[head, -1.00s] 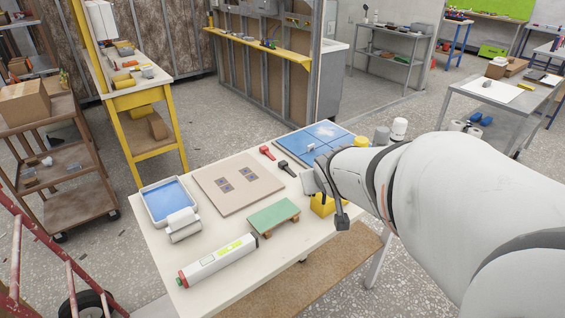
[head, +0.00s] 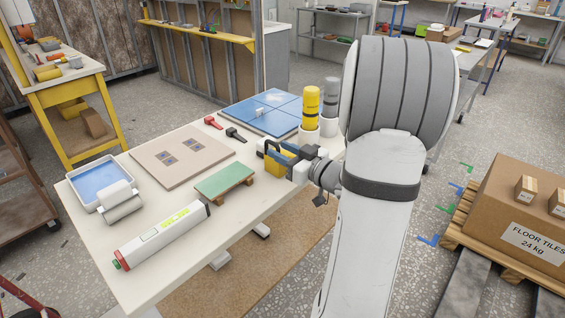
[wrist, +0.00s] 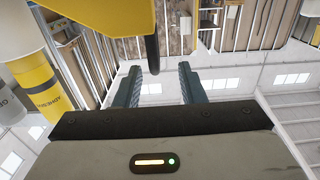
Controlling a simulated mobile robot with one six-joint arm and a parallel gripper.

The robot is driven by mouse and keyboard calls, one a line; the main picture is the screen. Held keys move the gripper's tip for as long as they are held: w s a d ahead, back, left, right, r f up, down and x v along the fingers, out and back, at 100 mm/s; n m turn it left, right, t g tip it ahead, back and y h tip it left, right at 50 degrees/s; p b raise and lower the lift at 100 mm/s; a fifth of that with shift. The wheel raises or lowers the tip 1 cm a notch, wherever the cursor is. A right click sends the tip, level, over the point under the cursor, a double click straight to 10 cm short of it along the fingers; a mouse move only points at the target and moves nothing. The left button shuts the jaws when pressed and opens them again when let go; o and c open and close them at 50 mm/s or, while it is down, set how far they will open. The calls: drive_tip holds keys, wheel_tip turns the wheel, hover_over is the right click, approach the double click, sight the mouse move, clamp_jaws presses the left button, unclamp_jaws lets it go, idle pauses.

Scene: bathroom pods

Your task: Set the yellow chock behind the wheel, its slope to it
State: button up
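The yellow chock (head: 271,163) stands near the right side of the white table (head: 130,285), partly hidden by my gripper (head: 281,154). My gripper comes in from the right, low over the table top and close to the chock. In the wrist view, the two blue-grey fingers (wrist: 159,82) stand apart with clear space between them. A yellow surface (wrist: 100,10) that looks like the chock fills the top, with a dark bar hanging from it near the finger gap. I see no contact of fingers and chock. I cannot make out the task's wheel.
A green board (head: 223,180) lies left of the chock, a white tube (head: 160,236) in front. Yellow (head: 311,102) and grey (head: 331,98) cartridges stand in white cups behind my gripper. A carton of floor tiles (head: 520,215) sits on a pallet at right. Open floor lies between.

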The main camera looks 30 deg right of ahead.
sight(268, 141)
drive_tip(key=x, duration=0.6)
drive_tip(key=shift+w+d+r, duration=0.15)
drive_tip(key=shift+w+d, duration=0.05)
drive_tip(key=shift+w, duration=0.2)
clamp_jaws()
idle(1.0)
